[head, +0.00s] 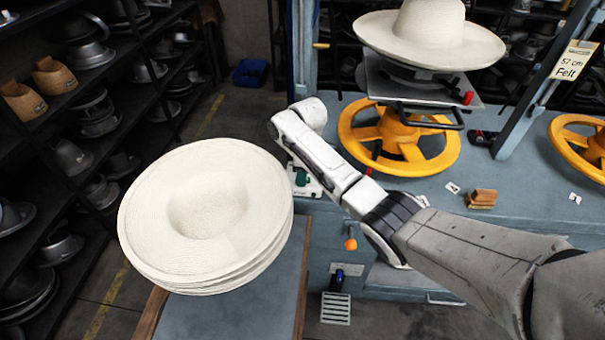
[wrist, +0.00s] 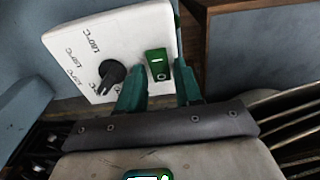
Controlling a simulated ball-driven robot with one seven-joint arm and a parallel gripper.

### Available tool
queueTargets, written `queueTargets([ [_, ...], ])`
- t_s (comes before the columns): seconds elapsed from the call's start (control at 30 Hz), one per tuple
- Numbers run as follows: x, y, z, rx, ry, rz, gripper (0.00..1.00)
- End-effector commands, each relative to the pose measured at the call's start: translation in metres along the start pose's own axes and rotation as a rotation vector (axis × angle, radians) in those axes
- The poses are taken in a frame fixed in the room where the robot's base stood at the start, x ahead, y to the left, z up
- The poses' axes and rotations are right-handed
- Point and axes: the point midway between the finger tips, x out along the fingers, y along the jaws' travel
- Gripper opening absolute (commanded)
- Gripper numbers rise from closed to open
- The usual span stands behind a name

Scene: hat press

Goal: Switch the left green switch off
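The green switch (wrist: 157,64) sits on a white control panel (wrist: 138,35) in the wrist view, to the right of a black knob (wrist: 110,75) with temperature marks. The switch has a line mark at its far end and a round mark at its near end. I cannot tell which end is pressed in. My gripper (wrist: 160,72) has two teal fingers, apart and empty, one on each side of the switch's near end in this view. I cannot tell whether they touch it. In the head view my gripper (head: 302,178) is small, beside the partly hidden white panel (head: 312,190).
A stack of white hats (head: 205,215) stands on a wood-edged table (head: 240,312) left of my gripper. A blue-grey bench (head: 490,215) carries yellow handwheels (head: 435,150) and a press with a white hat (head: 430,35). An orange knob (head: 350,244) is below. Dark shelves line the left.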

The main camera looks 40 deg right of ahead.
Motion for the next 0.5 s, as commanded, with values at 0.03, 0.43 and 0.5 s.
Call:
queueTargets([
  [0.03,0.0,0.0,0.0,0.0,0.0,0.0,0.4],
  [0.43,-0.0032,0.0001,-0.0003,0.0,0.002,0.0,0.49],
  [0.5,-0.0095,0.0005,-0.0009,-0.001,0.003,0.002,0.49],
])
